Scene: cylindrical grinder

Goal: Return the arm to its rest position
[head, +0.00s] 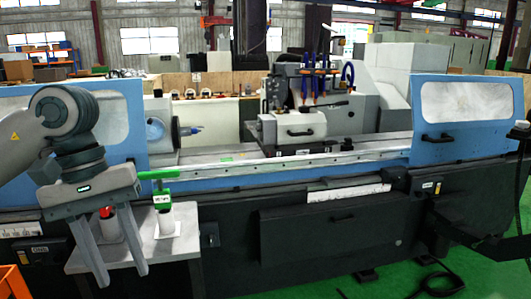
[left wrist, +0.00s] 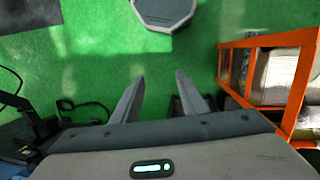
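My left arm comes in from the left in the head view, bent, with its gripper (head: 121,278) pointing down. The two fingers are spread apart with nothing between them. The gripper hangs in front of the small grey side table (head: 160,250) and partly hides it. In the left wrist view the open fingers (left wrist: 159,77) show against bare green floor (left wrist: 90,65). My right arm and gripper are not in view.
A red-topped item (head: 106,212) and a green-handled item (head: 163,200) stand on the side table. The blue and grey grinder (head: 330,225) fills the view behind. An orange frame (left wrist: 290,105) holding boxes stands right in the wrist view.

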